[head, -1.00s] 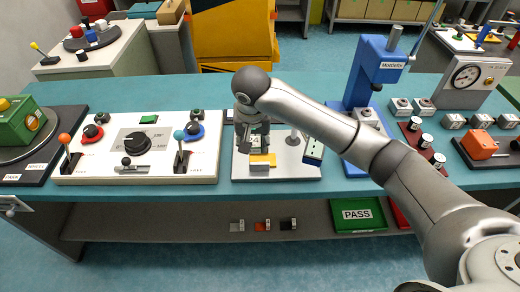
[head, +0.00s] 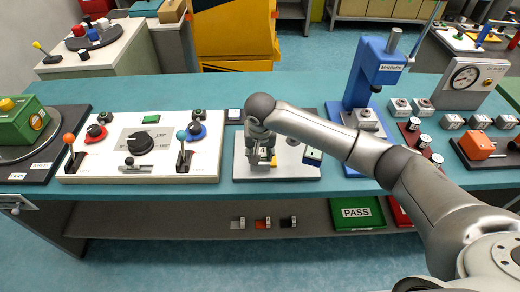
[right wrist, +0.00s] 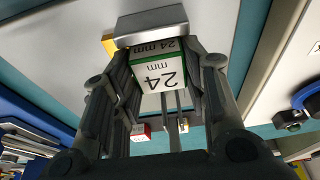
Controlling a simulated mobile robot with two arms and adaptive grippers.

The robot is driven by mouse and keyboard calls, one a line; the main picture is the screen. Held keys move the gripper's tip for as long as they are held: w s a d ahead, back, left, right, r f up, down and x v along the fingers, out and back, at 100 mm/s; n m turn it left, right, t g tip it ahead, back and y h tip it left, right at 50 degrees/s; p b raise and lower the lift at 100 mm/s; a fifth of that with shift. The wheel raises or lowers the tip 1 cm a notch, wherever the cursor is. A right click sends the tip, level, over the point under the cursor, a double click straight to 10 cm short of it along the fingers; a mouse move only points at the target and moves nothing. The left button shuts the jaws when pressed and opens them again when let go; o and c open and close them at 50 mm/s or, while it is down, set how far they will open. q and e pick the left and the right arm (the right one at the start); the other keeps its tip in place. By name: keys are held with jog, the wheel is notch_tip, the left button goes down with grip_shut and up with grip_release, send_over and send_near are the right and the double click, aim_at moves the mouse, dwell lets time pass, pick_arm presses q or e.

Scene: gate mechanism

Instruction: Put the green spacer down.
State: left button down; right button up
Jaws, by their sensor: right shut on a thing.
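My right gripper (head: 262,162) is low over the light grey plate (head: 242,172) of the gate fixture. In the right wrist view its fingers (right wrist: 165,95) are shut on the green spacer (right wrist: 157,78), a block with green edges and white "24 mm" labels. In that view the spacer lies close to a grey metal block (right wrist: 150,22); I cannot tell whether they touch. The gripper mostly hides the spacer there. My left gripper is not in view.
A white control panel (head: 75,168) with levers and a knob stands left of the fixture. A blue press (head: 368,75) stands to the right. A green PASS tray (head: 357,228) is on the shelf below.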

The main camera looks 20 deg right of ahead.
jog(key=shift+f, duration=0.25)
jog(key=shift+s+f, duration=0.2)
jog(key=shift+f, duration=0.05)
jog(key=o, duration=1.2)
jog(key=shift+w+f, duration=0.15)
jog(key=shift+f, duration=0.05)
jog(key=shift+c, duration=0.2)
jog(key=shift+r, duration=0.1)
jog(key=shift+r, duration=0.15)
jog(key=shift+r, duration=0.25)
jog(key=d+b+v, duration=0.1)
jog(key=v, duration=1.1)
jog(key=shift+a+r, duration=0.3)
jog(key=shift+a, duration=0.25)
